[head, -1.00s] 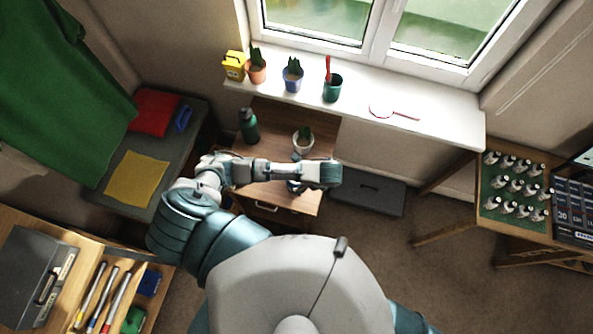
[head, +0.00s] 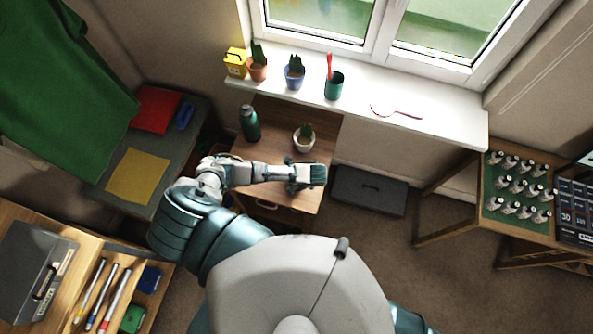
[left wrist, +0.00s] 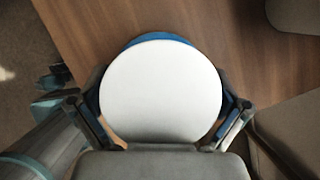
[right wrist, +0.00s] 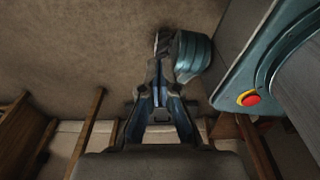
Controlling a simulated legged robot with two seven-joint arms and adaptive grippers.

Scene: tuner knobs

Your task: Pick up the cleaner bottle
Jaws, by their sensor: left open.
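My left gripper (left wrist: 162,105) is open, with one finger on each side of a round white top with a blue rim (left wrist: 160,92). This looks like the cleaner bottle seen from its end. I cannot tell whether the fingers touch it. In the head view my left gripper (head: 312,176) is over the front right of the wooden cabinet top, and no bottle shows clearly beneath it. My right gripper (right wrist: 160,80) shows in the right wrist view with its fingers together and nothing visible between them, above the carpet.
A dark green bottle (head: 249,124) and a white potted cactus (head: 304,138) stand on the cabinet (head: 275,120) behind my left arm. The windowsill (head: 430,125) holds pots and a green cup (head: 334,86). A dark grey box (head: 369,190) lies on the floor to the right.

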